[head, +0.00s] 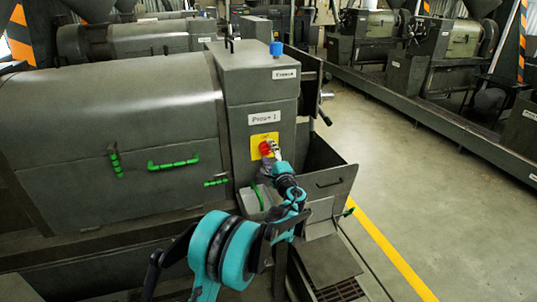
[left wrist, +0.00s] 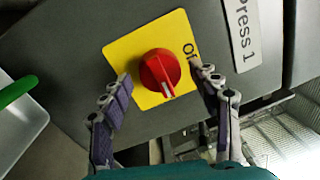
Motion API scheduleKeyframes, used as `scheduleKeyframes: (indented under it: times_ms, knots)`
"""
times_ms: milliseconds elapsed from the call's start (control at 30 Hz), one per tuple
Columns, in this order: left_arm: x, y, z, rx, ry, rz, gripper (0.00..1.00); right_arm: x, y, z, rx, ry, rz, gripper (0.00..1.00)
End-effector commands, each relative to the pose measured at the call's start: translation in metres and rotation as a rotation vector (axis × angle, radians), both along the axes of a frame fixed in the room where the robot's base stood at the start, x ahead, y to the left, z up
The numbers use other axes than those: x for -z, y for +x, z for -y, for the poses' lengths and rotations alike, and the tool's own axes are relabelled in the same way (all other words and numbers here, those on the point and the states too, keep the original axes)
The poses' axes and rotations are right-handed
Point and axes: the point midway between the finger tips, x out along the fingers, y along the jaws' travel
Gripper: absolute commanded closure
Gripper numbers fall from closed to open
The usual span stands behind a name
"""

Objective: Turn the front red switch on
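The red switch (head: 266,147) is a round knob on a yellow plate (head: 257,152) on the front of the grey machine labelled Press 1. In the left wrist view the red switch (left wrist: 160,72) has a white mark at its lower edge, and the yellow plate (left wrist: 127,42) carries partly hidden lettering. My left gripper (head: 271,151) is at the switch. In the left wrist view my left gripper (left wrist: 157,85) is open, with one finger on each side of the knob and gaps between. My right gripper is not in view.
Green handles (head: 174,163) stick out from the machine's grey cover. A grey open bin (head: 325,180) stands right of the switch panel. The floor to the right is clear.

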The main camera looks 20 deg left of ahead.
Motion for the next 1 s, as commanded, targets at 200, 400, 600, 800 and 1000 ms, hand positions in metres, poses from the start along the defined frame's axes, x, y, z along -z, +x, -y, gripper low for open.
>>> scheduleKeyframes:
  times_ms: [200,400,600,800,1000]
  knots:
    - [0.000,0.000,0.000,-0.001,-0.001,0.001,0.36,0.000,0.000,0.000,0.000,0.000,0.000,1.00]
    - [0.001,-0.010,0.007,0.000,-0.001,0.001,0.36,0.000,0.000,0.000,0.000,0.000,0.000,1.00]
    - [0.004,-0.044,0.031,0.003,-0.001,0.000,0.36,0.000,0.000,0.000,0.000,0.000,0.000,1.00]
    - [0.008,-0.078,0.053,0.002,-0.001,0.000,0.36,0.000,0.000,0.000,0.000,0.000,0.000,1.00]
    - [0.010,-0.096,0.065,0.001,-0.001,0.000,0.36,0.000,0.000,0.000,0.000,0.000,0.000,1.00]
